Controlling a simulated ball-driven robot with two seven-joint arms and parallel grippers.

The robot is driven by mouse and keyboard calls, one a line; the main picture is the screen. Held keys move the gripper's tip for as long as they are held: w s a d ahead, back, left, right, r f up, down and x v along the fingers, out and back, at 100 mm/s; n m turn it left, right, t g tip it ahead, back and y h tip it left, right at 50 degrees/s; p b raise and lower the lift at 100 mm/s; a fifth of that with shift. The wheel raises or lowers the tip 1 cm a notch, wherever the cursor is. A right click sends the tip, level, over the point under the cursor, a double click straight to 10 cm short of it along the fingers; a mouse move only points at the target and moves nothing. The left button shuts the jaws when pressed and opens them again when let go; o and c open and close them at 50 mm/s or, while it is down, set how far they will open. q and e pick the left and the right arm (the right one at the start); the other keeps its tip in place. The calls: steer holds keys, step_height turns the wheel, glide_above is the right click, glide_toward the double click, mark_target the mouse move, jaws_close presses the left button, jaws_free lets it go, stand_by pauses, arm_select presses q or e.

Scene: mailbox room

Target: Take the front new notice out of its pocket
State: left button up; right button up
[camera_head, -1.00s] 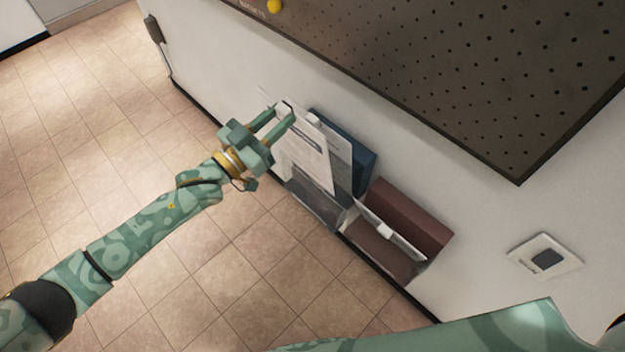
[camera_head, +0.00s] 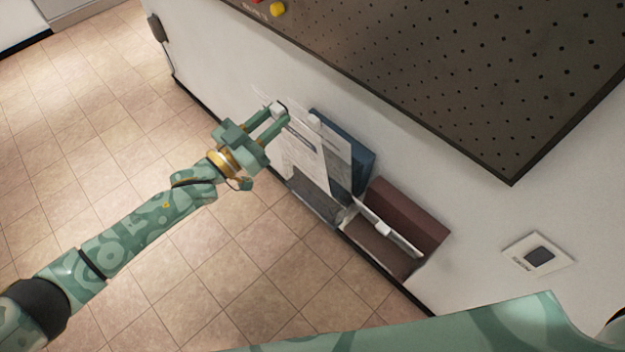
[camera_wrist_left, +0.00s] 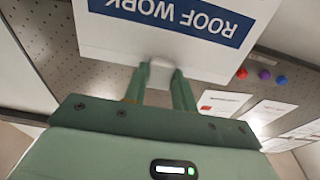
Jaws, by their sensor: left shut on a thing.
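The front new notice (camera_head: 302,158) is a white printed sheet in front of other sheets at the wall. My left gripper (camera_head: 279,112) is shut on the white tab at its top edge. In the left wrist view the tab (camera_wrist_left: 161,72) sits between the fingertips, and the notice (camera_wrist_left: 110,35) shows a blue "ROOF WORK" banner, upside down. The notice's lower part is over or in the clear pocket (camera_head: 318,207); I cannot tell whether its bottom edge is inside. My right gripper is out of view.
Behind are another sheet (camera_head: 338,155) and a dark blue holder (camera_head: 362,166). A reddish-brown box-like holder (camera_head: 412,217) with a white-tabbed sheet is to the right. The pegboard (camera_head: 450,70) hangs above. Tiled floor (camera_head: 90,180) is clear at left.

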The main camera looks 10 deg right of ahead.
arm_select(q)
steer(key=shift+s+a+r+p, duration=0.1)
steer(key=shift+s+a+p, duration=0.5)
steer(key=shift+a, duration=0.25)
steer(key=shift+s+a+r+p, duration=0.1)
steer(key=shift+s+a+p, duration=0.25)
steer(key=shift+s+a, duration=0.4)
steer(key=shift+r+p+v, duration=0.1)
steer(key=shift+p+v, duration=0.3)
steer(key=shift+v, duration=0.7)
steer(key=shift+r+p+v, duration=0.15)
steer(key=shift+p+v, duration=0.2)
steer(key=shift+v, duration=0.8)
